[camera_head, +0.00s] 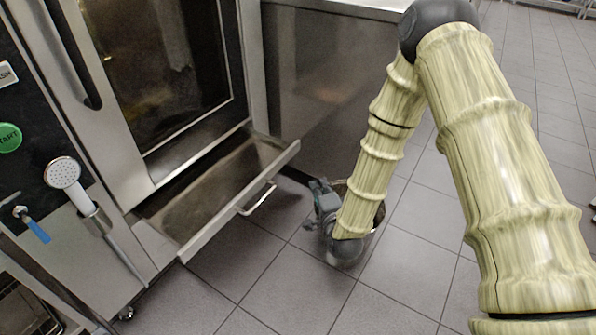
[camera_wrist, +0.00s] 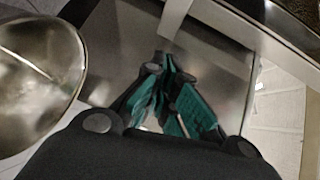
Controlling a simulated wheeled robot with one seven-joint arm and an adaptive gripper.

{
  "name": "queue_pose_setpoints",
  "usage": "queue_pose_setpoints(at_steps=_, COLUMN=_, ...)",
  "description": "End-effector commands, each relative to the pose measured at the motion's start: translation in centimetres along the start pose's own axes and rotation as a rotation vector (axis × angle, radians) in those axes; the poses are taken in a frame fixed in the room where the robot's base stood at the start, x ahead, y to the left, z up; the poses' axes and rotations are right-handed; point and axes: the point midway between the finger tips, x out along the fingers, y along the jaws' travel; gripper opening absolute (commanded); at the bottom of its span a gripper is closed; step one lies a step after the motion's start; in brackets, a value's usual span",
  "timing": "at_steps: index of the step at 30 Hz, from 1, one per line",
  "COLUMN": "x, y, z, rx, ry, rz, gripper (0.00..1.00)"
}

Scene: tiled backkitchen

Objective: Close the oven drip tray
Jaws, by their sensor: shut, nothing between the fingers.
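The oven drip tray (camera_head: 222,187) is a shallow metal drawer pulled out below the oven door in the head view. Its front panel (camera_head: 225,215) carries a bar handle (camera_head: 258,198). My gripper (camera_head: 318,189) is low over the floor, to the right of the tray front and apart from the handle. In the wrist view my gripper (camera_wrist: 165,75) has its dark and teal fingers together, with nothing seen between them. A metal edge passes beyond the fingers there; I cannot tell for certain which part it belongs to.
A round metal pot or bowl (camera_wrist: 38,75) is close at the left in the wrist view. It stands partly behind my arm in the head view (camera_head: 380,213). A steel cabinet (camera_head: 330,80) stands right of the oven. Tiled floor (camera_head: 270,290) in front is clear.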

Motion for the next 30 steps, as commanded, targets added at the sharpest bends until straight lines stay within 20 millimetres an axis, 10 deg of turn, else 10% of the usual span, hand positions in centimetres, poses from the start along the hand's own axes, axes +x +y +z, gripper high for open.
queue_pose_setpoints(at_steps=17, x=3.9, y=-0.3, z=0.4, rx=0.122, ry=0.016, rz=-0.133, gripper=0.0)
queue_pose_setpoints(at_steps=30, x=11.0, y=-1.1, z=0.2, rx=0.12, ry=0.016, rz=-0.132, gripper=0.0)
